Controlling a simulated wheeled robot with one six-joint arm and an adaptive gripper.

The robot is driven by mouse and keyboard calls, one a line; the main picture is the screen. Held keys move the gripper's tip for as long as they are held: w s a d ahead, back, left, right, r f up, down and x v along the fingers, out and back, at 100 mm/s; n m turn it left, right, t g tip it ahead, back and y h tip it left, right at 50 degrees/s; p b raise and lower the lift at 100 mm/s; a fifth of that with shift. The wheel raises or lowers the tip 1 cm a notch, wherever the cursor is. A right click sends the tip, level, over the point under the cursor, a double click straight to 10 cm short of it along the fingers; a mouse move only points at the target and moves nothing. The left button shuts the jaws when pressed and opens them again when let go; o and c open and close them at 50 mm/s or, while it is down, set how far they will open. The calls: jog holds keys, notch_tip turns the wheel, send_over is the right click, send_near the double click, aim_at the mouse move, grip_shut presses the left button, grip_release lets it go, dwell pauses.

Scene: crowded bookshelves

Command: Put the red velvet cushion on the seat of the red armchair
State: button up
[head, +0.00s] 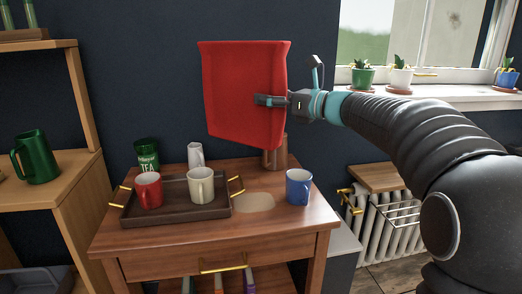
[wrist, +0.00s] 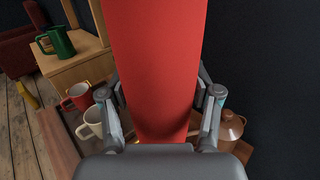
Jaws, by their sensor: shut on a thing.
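The red velvet cushion (head: 238,90) is held upright in the air above a wooden cabinet. My gripper (head: 270,100) is shut on its right side in the head view. In the wrist view the cushion (wrist: 152,60) fills the middle between my two fingers, which press on both sides. It hides much of what lies beyond. A dark red upholstered piece (wrist: 22,48), probably the red armchair, shows partly at the upper left of the wrist view. Its seat cannot be made out. The armchair is not in the head view.
Below the cushion, the wooden cabinet (head: 285,222) bears a tray (head: 172,216) with red and cream mugs, a blue mug (head: 299,187), a green tea tin (head: 147,155) and a copper pot (head: 274,153). Potted plants line the windowsill right.

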aim_at(270, 140)
notch_tip(270, 140, down, 12)
jog(key=shift+r+b, duration=0.2)
jog(key=shift+b, duration=0.45)
jog(key=o, duration=1.6)
jog(key=shift+f, duration=0.1)
jog(key=shift+b+v, duration=0.3)
jog(key=shift+v, duration=5.75)
